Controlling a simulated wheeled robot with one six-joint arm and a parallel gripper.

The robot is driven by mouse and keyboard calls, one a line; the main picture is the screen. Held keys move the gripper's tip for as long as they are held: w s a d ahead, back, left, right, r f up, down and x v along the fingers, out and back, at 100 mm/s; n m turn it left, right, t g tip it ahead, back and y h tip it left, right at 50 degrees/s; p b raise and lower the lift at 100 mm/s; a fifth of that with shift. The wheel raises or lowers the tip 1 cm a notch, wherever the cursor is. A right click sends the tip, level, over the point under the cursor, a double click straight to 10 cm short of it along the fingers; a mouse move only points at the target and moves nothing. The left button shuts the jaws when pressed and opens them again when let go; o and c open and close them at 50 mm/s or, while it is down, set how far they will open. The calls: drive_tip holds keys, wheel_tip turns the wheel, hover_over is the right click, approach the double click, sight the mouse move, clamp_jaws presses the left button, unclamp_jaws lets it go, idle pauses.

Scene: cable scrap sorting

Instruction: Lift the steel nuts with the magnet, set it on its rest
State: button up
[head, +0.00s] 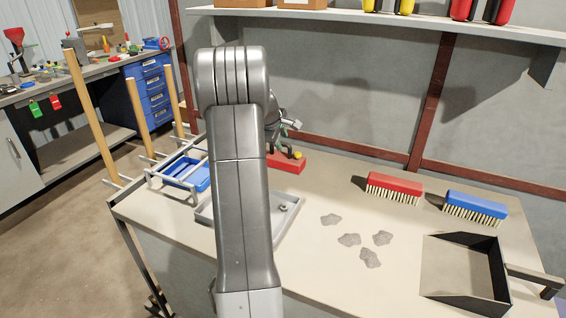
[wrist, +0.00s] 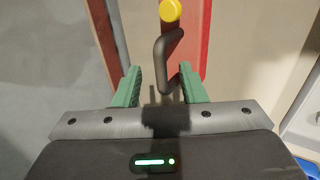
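The magnet (head: 288,163) is a red block on the bench, partly hidden behind my arm in the head view. In the wrist view its red body (wrist: 196,40) carries a bent dark handle (wrist: 160,58) and a yellow knob (wrist: 171,10). My gripper (head: 289,128) is above the magnet. In the wrist view its green fingers (wrist: 162,78) are open, with the handle's lower end showing between them; I cannot tell whether they touch it. A small steel nut (head: 283,208) lies in a grey tray (head: 268,243), mostly hidden by my arm. No separate rest can be identified.
A blue tray (head: 201,180) sits in a metal frame at the bench's left end. Several grey scraps (head: 349,240) lie mid-bench. A red brush (head: 393,186), a blue brush (head: 475,205) and a dark dustpan (head: 462,278) are to the right. A wall shelf (head: 400,17) hangs behind.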

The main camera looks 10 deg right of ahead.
sight(283, 144)
drive_tip(key=x, duration=0.4)
drive_tip(key=shift+w+f, duration=0.2)
drive_tip(key=shift+f, duration=0.1)
clamp_jaws()
idle(1.1)
drive_tip(key=shift+r, duration=0.1)
